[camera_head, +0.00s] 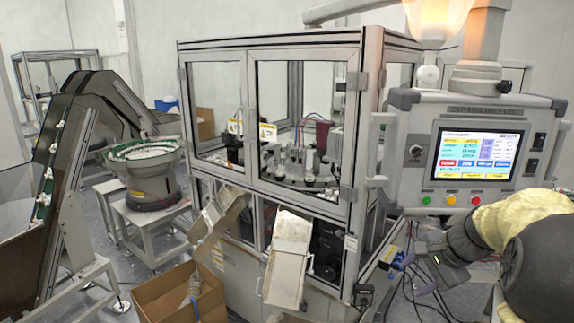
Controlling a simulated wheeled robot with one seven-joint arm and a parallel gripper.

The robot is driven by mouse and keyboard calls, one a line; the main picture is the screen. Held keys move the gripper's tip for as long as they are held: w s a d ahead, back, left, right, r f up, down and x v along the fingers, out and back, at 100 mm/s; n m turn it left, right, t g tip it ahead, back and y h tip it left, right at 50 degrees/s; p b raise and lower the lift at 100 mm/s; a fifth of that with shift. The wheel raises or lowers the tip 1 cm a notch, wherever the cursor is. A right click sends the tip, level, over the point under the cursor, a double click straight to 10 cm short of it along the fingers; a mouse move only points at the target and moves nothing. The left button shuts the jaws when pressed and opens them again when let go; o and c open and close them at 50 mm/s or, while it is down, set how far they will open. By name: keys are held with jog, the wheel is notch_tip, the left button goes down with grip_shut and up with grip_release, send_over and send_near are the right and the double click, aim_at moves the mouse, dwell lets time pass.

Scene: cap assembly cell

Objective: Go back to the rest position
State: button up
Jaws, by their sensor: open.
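My gripper (402,264) is low at the right of the picture, below the control panel (477,150) and to the right of the machine's front corner. It is open, and I see nothing held in it. It is small in the picture, and its dark fingers are hard to make out against the cables behind. My arm reaches in from the right edge, with a pale yellow cover and dark joints.
A glass-walled assembly machine (352,195) fills the middle. Two metal chutes slope from its front, near an open cardboard box (150,298). A bowl feeder (150,195) and a conveyor (60,160) stand left. Loose cables (425,300) hang close to my gripper.

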jog(key=s+a+f+n+g+h+b, duration=0.2)
jog(key=s+a+f+n+h, duration=0.1)
jog(key=s+a+f+n, duration=1.1)
jog(key=shift+a+f+g+b, duration=0.3)
jog(key=shift+a+f, duration=0.55)
jog(key=shift+a, duration=0.25)
